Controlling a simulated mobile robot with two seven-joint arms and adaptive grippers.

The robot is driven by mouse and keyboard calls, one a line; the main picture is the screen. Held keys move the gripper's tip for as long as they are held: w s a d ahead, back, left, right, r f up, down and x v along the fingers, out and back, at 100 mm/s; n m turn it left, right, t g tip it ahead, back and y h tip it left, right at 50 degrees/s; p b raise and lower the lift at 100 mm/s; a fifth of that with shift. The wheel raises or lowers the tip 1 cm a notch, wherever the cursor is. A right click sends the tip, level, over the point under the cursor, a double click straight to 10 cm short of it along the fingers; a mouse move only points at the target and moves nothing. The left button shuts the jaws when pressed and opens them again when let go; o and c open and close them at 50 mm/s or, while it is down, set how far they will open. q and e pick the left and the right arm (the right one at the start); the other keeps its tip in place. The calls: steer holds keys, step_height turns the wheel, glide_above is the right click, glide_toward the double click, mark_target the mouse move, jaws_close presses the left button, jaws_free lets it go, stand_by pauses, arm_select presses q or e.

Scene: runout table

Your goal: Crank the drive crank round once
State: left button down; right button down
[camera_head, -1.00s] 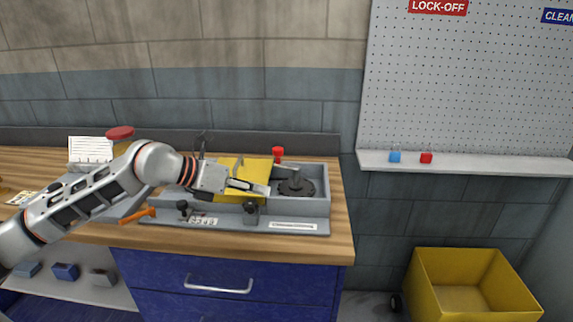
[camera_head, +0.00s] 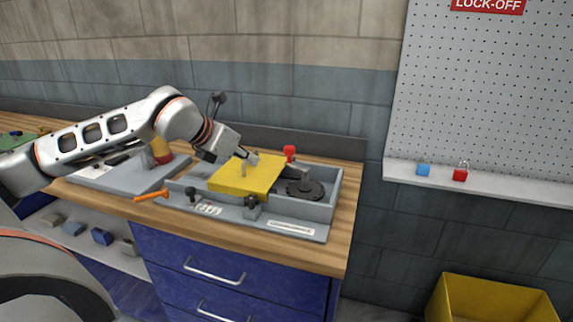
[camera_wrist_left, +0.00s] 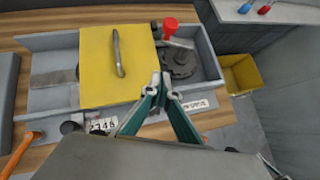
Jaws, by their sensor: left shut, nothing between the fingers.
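The drive crank has a red knob (camera_head: 289,152) on a grey arm above a dark round disc (camera_head: 305,190), in the right part of a grey open-topped housing (camera_head: 322,212). The red knob also shows in the left wrist view (camera_wrist_left: 170,26), beyond the fingertips. A yellow cover (camera_head: 243,178) with a handle lies over the middle of the housing. My left gripper (camera_head: 250,158) is above the yellow cover, left of the knob and apart from it. In the left wrist view its fingertips (camera_wrist_left: 161,84) are together and empty.
Dark clamp knobs (camera_head: 251,203) stand along the housing's front. A shelf (camera_head: 510,189) with a blue and a red padlock is at right, above a yellow bin (camera_head: 490,302).

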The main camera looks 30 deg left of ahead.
arm_select(q)
steer(key=p+x, duration=0.1)
steer(key=x, duration=0.8)
steer(key=shift+w+f, duration=0.25)
steer(key=w+p, duration=0.1)
steer(key=w, duration=0.1)
steer(key=shift+w+d, duration=0.1)
steer(key=shift+w, duration=0.15)
steer(key=shift+w+f+p, duration=0.1)
steer(key=shift+w+p, duration=0.2)
steer(key=shift+w, duration=0.5)
steer(key=shift+w+m+h, duration=0.4)
steer(key=shift+m+h, duration=0.1)
steer(key=shift+m, duration=0.1)
